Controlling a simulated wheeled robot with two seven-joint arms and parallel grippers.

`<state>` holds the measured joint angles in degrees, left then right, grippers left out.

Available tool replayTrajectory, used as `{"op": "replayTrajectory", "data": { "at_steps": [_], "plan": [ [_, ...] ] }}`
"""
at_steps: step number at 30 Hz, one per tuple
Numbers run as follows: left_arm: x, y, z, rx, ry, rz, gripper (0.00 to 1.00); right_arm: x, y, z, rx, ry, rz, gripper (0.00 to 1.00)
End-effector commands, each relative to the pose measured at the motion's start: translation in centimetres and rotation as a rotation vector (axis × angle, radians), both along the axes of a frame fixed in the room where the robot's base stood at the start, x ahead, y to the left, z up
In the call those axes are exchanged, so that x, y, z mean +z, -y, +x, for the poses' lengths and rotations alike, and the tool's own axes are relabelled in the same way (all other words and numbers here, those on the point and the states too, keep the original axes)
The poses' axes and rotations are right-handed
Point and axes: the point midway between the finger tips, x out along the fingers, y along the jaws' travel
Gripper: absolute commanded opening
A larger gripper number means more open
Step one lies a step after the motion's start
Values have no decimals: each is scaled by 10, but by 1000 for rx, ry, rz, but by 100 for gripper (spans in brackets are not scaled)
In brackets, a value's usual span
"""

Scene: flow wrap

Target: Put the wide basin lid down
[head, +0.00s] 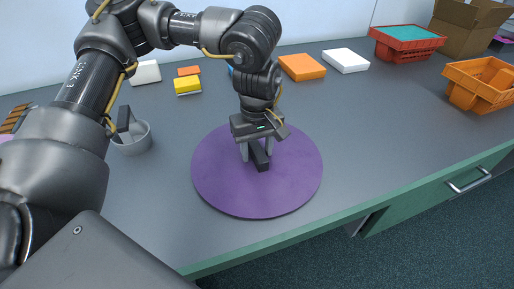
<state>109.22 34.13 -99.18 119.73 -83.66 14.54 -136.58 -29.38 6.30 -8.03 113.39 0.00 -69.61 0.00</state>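The wide basin lid (220,183) is a flat purple disc with a dark bar handle (261,161) at its middle. It is level over the front middle of the counter; I cannot tell whether it touches the counter top. My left gripper (257,154) points down from above, with one finger on each side of the handle, and looks shut on it. My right gripper is not in view.
A grey pot (133,142) stands left of the lid. Yellow (187,86), orange (302,67) and white (346,60) blocks lie along the back. Red (404,50) and orange (470,92) baskets and a cardboard box (466,27) are at the right. The counter right of the lid is clear.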

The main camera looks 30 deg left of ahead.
Motion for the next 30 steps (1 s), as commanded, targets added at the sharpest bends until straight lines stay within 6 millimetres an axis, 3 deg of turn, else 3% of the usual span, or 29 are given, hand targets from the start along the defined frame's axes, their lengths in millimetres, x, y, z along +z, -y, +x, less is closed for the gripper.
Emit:
{"op": "replayTrajectory", "data": {
  "at_steps": [7,10,12,21,30],
  "plan": [
    [9,0,0,0,1,0,45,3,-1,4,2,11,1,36],
    [26,0,1,0,4,0,45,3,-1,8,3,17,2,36],
    [41,0,1,0,4,0,45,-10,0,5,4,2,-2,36],
    [101,0,1,0,3,0,45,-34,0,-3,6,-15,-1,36],
    [123,0,0,0,0,0,45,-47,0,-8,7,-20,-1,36]
  ]
}}
